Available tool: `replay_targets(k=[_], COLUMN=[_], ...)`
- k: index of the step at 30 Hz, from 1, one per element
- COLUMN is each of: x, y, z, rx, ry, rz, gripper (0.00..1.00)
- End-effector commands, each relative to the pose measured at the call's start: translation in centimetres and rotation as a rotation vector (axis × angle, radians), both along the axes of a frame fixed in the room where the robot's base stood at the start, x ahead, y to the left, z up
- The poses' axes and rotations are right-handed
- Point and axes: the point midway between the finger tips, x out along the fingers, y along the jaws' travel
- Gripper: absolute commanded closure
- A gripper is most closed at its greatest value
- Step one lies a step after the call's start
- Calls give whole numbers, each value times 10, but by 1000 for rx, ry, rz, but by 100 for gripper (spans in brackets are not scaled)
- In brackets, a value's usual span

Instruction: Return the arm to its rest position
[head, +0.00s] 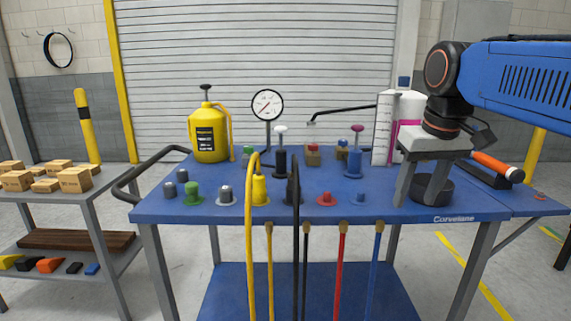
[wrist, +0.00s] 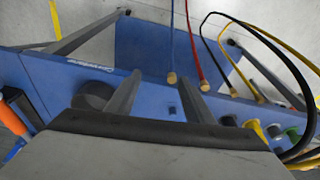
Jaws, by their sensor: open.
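My arm reaches in from the right in the head view, and my gripper (head: 417,202) points down over the right end of the blue workbench (head: 300,212). Its two grey fingers are spread apart with nothing between them. A dark round holder (head: 447,189) on the bench shows behind the fingers, partly hidden by them. In the wrist view my gripper (wrist: 155,80) is open over the bench's front edge, and the dark round holder (wrist: 92,95) lies to the left of the fingers. I cannot tell the exact height of the fingertips above the bench.
An orange-handled tool (head: 497,166) lies just right of my gripper. A white graduated panel (head: 384,130) and a bottle (head: 411,108) stand behind it. Several knobs, a gauge (head: 267,104) and a yellow can (head: 208,134) fill the bench further left. Hoses (head: 341,270) hang at the front.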

Motion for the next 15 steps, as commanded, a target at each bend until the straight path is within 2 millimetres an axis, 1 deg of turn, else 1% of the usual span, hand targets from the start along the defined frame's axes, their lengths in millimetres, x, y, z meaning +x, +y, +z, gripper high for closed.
replay_targets(k=[1,3,5,12,15], x=[-16,-33,-47,-105,-125], y=[-2,-5,-7,-14,-16], z=[-15,-37,-55,-137,-169], rx=[1,4,5,13,15], ry=[-13,-31,-48,-113,-136], rz=[-7,-18,-27,-64,-76], gripper=[52,52,52,52,52])
